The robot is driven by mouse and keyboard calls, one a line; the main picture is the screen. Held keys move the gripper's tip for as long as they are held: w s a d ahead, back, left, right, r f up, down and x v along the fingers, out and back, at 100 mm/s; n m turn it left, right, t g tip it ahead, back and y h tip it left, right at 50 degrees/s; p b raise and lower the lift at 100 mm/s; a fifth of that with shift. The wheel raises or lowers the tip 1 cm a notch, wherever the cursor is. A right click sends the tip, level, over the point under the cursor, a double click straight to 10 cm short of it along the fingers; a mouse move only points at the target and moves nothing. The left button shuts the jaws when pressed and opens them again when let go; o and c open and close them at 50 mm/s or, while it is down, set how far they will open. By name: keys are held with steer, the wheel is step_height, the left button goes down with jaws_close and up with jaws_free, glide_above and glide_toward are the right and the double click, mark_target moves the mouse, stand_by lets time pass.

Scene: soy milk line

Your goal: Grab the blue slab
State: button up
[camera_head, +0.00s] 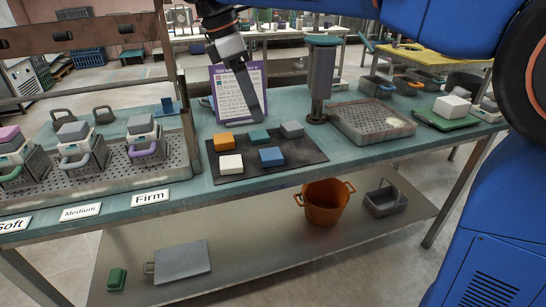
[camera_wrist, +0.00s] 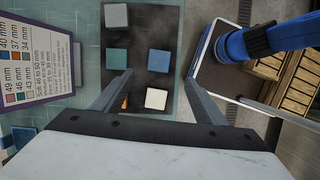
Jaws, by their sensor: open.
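The blue slab (camera_head: 271,156) lies flat on a dark mat (camera_head: 312,154) on the teal table, at the mat's front. In the wrist view the blue slab (camera_wrist: 158,61) lies between the lines of the two fingers, just beyond the fingertips. My gripper (camera_head: 257,117) hangs above the back of the mat, pointing down. In the wrist view my gripper (camera_wrist: 159,77) is open, with nothing between its fingers.
Orange (camera_head: 223,142), teal (camera_head: 259,136), grey (camera_head: 291,129) and white (camera_head: 231,164) slabs share the mat, close around the blue one. A printed chart (camera_head: 226,94) stands behind. A post press (camera_head: 321,75) and perforated tray (camera_head: 345,125) are at right. Labelled moulds (camera_head: 147,148) stand left.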

glide_above(270, 153)
steer(key=a, duration=0.2)
steer(key=f, duration=0.8)
steer(key=shift+s+d, duration=0.15)
steer(key=shift+s, duration=0.2)
steer(key=shift+a+x, duration=0.1)
steer(key=shift+x, duration=1.4)
steer(key=shift+a+x, duration=0.15)
steer(key=shift+x, duration=1.35)
steer(key=shift+w+f, duration=0.1)
steer(key=shift+c, duration=0.3)
steer(key=c, duration=1.1)
